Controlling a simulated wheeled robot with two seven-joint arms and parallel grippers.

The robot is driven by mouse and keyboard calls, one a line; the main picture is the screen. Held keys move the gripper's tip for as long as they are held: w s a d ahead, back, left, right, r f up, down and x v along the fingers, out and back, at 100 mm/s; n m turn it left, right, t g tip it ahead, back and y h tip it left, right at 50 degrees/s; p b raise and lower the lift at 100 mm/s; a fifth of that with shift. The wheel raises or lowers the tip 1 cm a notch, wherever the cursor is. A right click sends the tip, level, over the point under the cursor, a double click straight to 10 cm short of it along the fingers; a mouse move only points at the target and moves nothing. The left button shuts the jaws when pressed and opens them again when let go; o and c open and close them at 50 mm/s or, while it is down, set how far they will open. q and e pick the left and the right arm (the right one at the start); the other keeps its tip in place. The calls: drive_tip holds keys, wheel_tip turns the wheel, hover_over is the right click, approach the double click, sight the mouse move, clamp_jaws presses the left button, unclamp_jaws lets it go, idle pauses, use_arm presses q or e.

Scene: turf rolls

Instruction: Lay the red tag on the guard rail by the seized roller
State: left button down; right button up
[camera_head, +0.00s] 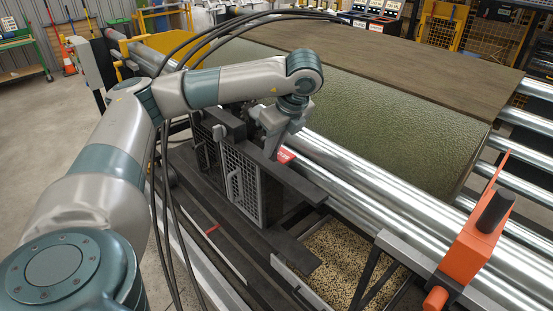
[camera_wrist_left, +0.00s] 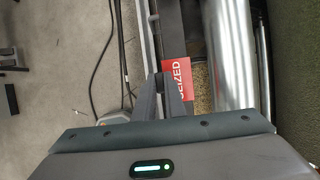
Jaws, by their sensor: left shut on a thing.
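The red tag (camera_wrist_left: 179,77), lettered "SEIZED", is between the fingertips of my left gripper (camera_wrist_left: 172,92) in the left wrist view. In the head view a red corner of the tag (camera_head: 286,156) shows beside my left gripper (camera_head: 273,150), which points down and is shut on it. The dark guard rail (camera_head: 296,182) runs along the near side of the shiny rollers (camera_head: 360,190), under and beside the gripper. I cannot tell whether the tag touches the rail. Which roller is seized does not show. My right gripper is out of view.
A large green turf roll (camera_head: 390,125) lies behind the rollers. A mesh guard box (camera_head: 243,187) stands below the gripper. A tray of tan granules (camera_head: 350,262) lies front right, near an orange bracket (camera_head: 474,240). Black hoses arch over my left arm.

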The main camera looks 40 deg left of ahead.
sight(279, 154)
use_arm(q)
drive_tip(key=shift+w+a+f, duration=0.3)
drive_tip(key=shift+w+f, duration=0.15)
drive_tip(key=shift+w, duration=0.25)
drive_tip(key=shift+w+a+f, duration=0.3)
drive_tip(key=shift+w+f, duration=0.15)
drive_tip(key=shift+w, duration=0.25)
drive_tip(key=shift+f+p, duration=0.5)
drive_tip(key=shift+f, duration=1.5)
drive_tip(key=shift+f, duration=0.1)
drive_tip(key=c, duration=1.8)
unclamp_jaws()
drive_tip(key=shift+r, duration=0.2)
drive_tip(key=v, duration=1)
drive_tip(key=shift+d+r, duration=0.1)
drive_tip(key=shift+d, duration=0.05)
drive_tip(key=shift+v, duration=0.75)
